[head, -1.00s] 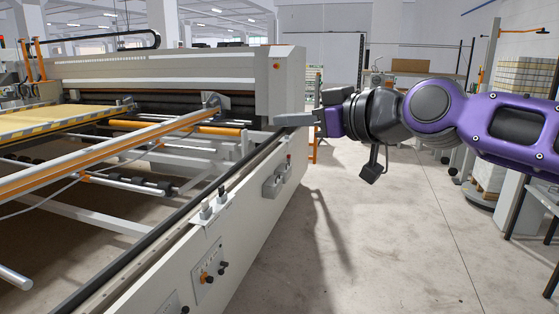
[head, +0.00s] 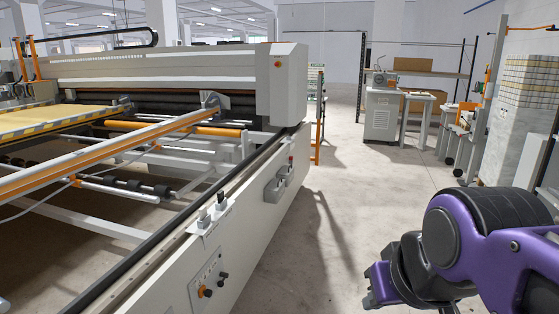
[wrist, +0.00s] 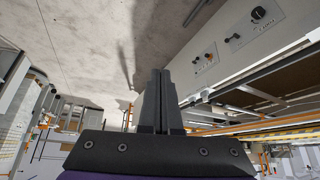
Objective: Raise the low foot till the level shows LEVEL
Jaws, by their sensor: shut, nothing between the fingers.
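The quilting gantry (head: 170,70) fills the left of the head view, with a long pale side beam (head: 245,235) running toward me. I cannot pick out a foot or a level readout in either view. My gripper (wrist: 159,76) shows in the wrist view with its two grey fingers together and nothing between them. It hangs over bare floor, apart from the beam. In the head view my purple arm is at the lower right, and the fingers cannot be made out there.
The wrist view shows a dial panel (wrist: 250,24). Concrete floor (head: 340,215) is clear right of the beam. A white cabinet (head: 382,113) stands behind.

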